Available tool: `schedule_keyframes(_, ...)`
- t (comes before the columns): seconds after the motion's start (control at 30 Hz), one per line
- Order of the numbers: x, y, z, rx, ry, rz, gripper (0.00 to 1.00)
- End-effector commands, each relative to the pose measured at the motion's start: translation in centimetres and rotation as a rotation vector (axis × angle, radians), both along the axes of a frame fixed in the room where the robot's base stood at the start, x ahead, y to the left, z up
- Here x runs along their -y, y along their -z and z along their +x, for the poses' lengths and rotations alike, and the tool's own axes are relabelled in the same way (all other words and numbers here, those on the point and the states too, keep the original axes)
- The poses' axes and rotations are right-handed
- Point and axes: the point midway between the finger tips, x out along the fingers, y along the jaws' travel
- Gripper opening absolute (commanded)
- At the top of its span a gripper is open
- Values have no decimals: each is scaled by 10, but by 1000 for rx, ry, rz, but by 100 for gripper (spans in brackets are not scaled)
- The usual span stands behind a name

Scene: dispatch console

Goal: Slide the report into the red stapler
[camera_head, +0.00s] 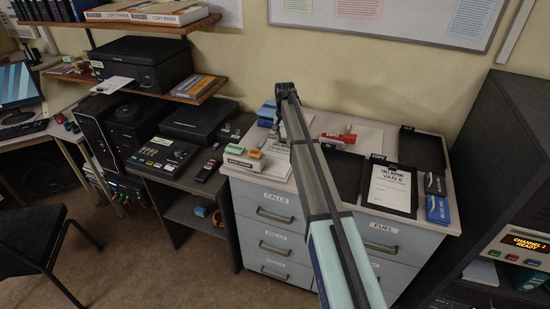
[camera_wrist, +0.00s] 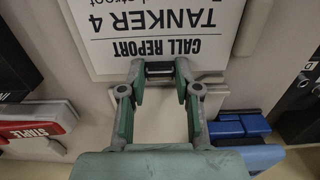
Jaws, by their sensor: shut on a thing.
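The call report for Tanker 4 (camera_wrist: 150,25) is a white printed sheet, upside down in the wrist view. My gripper (camera_wrist: 160,72) is shut on its heading-side edge, with a small dark piece between the fingertips. The red stapler (camera_wrist: 38,124), with a white STAPLE label, lies left of my gripper in the wrist view. It shows right of my arm in the head view (camera_head: 340,138). The report and the red stapler appear apart.
A blue stapler-like object (camera_wrist: 240,127) is on the opposite side of my gripper; it also shows in the head view (camera_head: 267,113). Black trays (camera_head: 420,150) and a tray holding the Van 6 report (camera_head: 390,188) fill the cabinet's right. Small labelled blocks (camera_head: 243,158) stand at its front left.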

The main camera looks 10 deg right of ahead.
Motion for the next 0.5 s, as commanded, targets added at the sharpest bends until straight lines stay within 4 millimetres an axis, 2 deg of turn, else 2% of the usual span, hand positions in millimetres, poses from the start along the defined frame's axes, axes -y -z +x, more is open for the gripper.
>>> schedule_keyframes(0.5, 11, -1, -6, 0, 1, 0, 0)
